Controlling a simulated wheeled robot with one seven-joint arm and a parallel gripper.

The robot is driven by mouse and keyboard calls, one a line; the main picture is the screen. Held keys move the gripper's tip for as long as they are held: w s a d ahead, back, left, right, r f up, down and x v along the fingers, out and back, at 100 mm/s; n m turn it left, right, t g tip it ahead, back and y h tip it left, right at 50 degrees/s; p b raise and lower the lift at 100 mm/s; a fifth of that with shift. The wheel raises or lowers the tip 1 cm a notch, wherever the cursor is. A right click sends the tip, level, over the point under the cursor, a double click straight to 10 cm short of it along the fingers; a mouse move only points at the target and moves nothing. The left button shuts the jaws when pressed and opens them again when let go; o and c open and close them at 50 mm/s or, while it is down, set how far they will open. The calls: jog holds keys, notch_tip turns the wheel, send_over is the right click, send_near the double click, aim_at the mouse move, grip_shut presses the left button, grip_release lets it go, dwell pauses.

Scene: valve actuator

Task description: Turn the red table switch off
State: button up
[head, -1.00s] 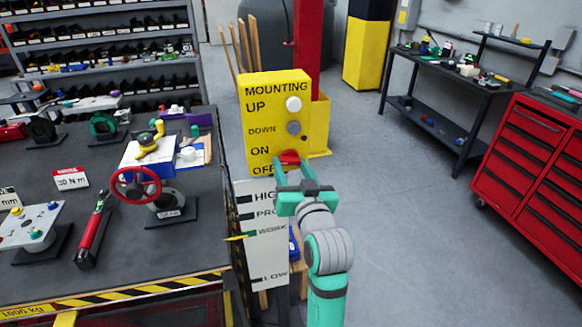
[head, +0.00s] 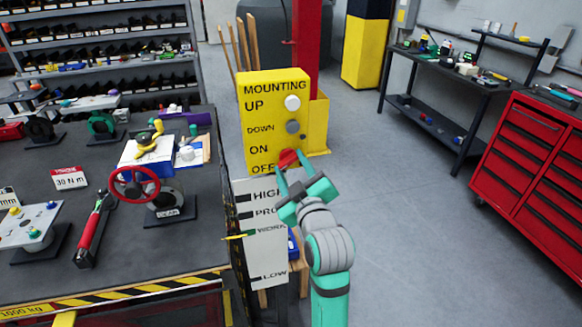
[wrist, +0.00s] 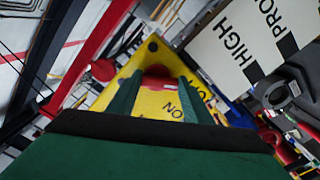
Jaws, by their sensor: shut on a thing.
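The red switch (head: 288,158) sits at the lower right of the yellow panel (head: 262,113), beside the ON and OFF labels. It is tilted in the head view. My teal gripper (head: 294,174) is at the switch, with its jaws shut on it and its hand rolled to one side. In the wrist view the switch (wrist: 158,80) lies between the two green fingers (wrist: 155,100), with the yellow panel behind. The fingers partly hide the switch.
A white and a grey button sit above the switch on the panel. The workbench (head: 110,250) is at left, a red tool cabinet (head: 530,165) at right. Floor between is clear.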

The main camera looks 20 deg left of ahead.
jog(key=shift+n, duration=0.6)
jog(key=o, duration=1.1)
jog(key=shift+c, duration=0.2)
jog(key=shift+s, duration=0.1)
jog(key=v, duration=1)
jog(key=shift+s+d, duration=0.25)
jog(key=shift+s, duration=0.05)
jog(key=shift+w, duration=0.2)
